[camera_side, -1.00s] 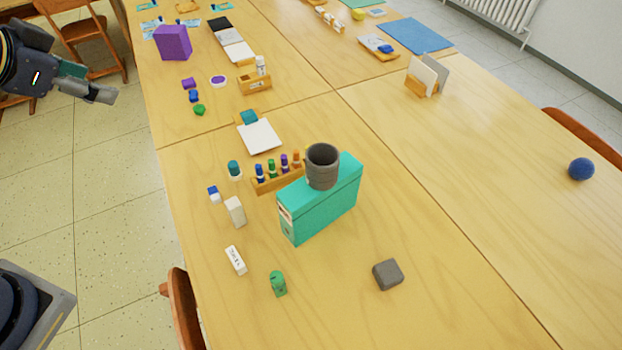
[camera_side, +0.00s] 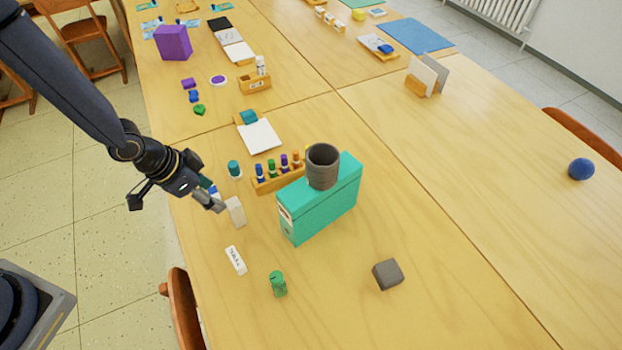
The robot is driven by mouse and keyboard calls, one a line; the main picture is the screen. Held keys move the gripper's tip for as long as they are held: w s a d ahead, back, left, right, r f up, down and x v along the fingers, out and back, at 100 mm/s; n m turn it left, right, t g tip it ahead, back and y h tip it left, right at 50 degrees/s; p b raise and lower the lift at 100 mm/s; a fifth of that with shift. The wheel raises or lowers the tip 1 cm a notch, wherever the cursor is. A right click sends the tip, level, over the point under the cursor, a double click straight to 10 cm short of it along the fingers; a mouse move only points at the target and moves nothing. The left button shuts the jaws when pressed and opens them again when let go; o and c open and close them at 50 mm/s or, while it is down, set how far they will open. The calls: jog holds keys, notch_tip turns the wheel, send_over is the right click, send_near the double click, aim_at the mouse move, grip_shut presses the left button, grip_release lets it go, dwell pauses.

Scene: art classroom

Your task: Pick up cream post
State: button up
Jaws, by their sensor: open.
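The cream post (camera_side: 237,214) is a small pale upright block on the table, left of the teal box file. My gripper (camera_side: 214,203) is open and has its fingertips just left of the post's upper part. I cannot tell whether they touch it or are around it. The fingers partly cover the blue-and-white block (camera_side: 213,189) behind them.
The teal box file (camera_side: 322,209) bears a dark grey cup (camera_side: 322,168). A wooden rack of markers (camera_side: 277,178) stands behind the post, and a teal-topped jar (camera_side: 234,170) is nearby. A white eraser (camera_side: 235,260), green sharpener (camera_side: 278,284) and grey block (camera_side: 388,274) lie in front.

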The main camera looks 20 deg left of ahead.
aim_at(232, 203)
jog(key=x, duration=0.5)
jog(key=shift+w, duration=0.1)
jog(key=x, duration=0.5)
jog(key=shift+w+d, duration=0.25)
grip_shut()
